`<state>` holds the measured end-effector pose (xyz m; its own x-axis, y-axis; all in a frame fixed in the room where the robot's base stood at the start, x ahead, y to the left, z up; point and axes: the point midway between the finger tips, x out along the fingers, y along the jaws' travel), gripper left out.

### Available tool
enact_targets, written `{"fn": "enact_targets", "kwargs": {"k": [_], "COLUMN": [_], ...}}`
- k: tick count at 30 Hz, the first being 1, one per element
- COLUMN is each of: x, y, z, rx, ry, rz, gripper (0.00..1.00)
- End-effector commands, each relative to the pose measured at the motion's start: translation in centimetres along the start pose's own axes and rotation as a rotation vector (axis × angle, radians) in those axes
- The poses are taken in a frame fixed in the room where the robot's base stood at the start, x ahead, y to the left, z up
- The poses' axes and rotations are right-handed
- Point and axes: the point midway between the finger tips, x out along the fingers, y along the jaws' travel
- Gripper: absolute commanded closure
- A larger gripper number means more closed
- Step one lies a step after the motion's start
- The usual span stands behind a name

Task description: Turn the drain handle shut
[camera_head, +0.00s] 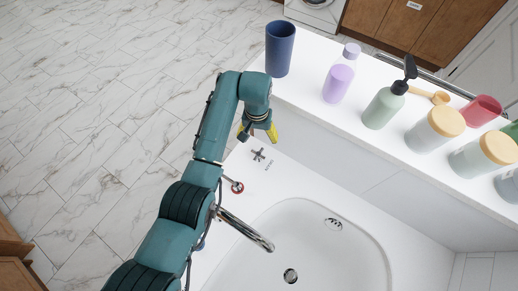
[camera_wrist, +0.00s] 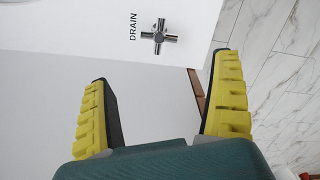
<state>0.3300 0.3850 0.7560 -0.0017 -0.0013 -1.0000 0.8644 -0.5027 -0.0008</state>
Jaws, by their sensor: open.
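The drain handle (camera_wrist: 159,37) is a chrome cross-shaped knob on the white basin deck, with the word DRAIN beside it. It also shows in the head view (camera_head: 258,154). My gripper (camera_wrist: 165,95) is open and empty, its two yellow-padded fingers spread apart. In the wrist view the handle lies beyond the fingertips, between their directions, and is not touched. In the head view my gripper (camera_head: 259,135) hangs above the deck just behind the handle, close to the shelf wall.
A white basin (camera_head: 300,240) with a chrome faucet (camera_head: 245,230) and a red-marked knob (camera_head: 237,187) lies in front. A raised white shelf (camera_head: 320,105) holds a blue cup (camera_head: 280,48), a purple bottle (camera_head: 338,82), a pump bottle (camera_head: 384,107) and several jars.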

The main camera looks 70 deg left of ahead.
Motion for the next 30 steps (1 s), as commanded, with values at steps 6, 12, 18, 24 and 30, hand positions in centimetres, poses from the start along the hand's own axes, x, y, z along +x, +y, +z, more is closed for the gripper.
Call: {"fn": "enact_targets", "kwargs": {"k": [6, 12, 18, 24, 30], "x": [3.3, 8.3, 13.0, 15.8, 16.1], "y": [0.0, 0.0, 0.1, 0.1, 0.1], "z": [0.1, 0.0, 0.0, 0.0, -0.1], "rx": [0.000, 0.001, 0.001, 0.001, 0.001], "ry": [-0.003, -0.002, -0.001, 0.001, 0.002], "rz": [0.000, 0.000, 0.000, 0.000, 0.000], "gripper": [0.06, 0.06, 0.06, 0.06, 0.06]}}
